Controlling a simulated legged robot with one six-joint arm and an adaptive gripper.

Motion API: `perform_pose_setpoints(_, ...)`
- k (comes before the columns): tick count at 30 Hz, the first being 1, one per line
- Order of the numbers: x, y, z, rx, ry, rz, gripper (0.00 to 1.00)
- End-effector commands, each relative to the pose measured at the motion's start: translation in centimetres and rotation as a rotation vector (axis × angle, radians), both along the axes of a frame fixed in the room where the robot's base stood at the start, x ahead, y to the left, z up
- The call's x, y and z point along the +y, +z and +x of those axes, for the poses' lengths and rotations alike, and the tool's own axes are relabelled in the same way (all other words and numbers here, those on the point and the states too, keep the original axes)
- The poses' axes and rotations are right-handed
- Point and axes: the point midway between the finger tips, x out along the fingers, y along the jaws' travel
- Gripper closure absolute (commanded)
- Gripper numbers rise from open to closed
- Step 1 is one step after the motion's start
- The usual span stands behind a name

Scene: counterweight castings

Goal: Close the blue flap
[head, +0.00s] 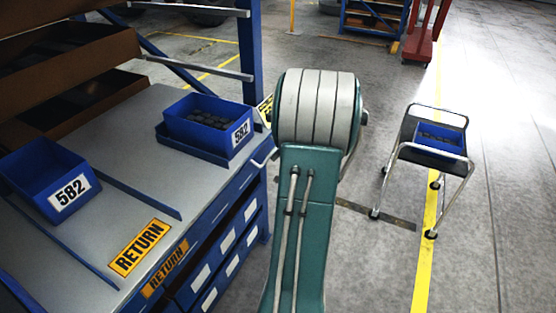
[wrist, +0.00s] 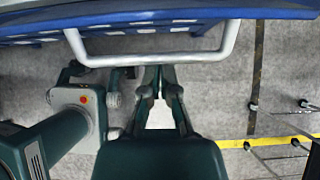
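A blue panel (wrist: 160,15) with a pale U-shaped handle (wrist: 150,59) spans the top of the wrist view; it may be the blue flap, but its hinge and how far it is open are not shown. In the head view a pale handle (head: 263,158) juts from the blue bench end, left of my arm. My gripper (wrist: 160,70) points toward the handle's crossbar in the wrist view. Its fingertips are together, with a gap only lower between the fingers. The crossbar looks unbroken, and I cannot tell whether the tips touch it. In the head view my arm hides the gripper.
The grey bench (head: 120,150) holds a blue bin (head: 208,120) of dark castings and another blue bin (head: 45,175). A yellow RETURN label (head: 140,247) is at its edge. A wheeled cart (head: 428,150) with a blue bin stands right on open floor.

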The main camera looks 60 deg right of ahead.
Motion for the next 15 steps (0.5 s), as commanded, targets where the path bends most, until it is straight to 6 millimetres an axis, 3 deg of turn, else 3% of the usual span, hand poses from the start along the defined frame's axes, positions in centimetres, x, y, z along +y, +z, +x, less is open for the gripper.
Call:
perform_pose_setpoints(6, 0.0, 1.3, 0.7, 0.156, 0.003, -0.015, 1.00)
perform_pose_setpoints(15, 0.1, 2.3, 1.3, 0.150, 0.001, -0.010, 1.00)
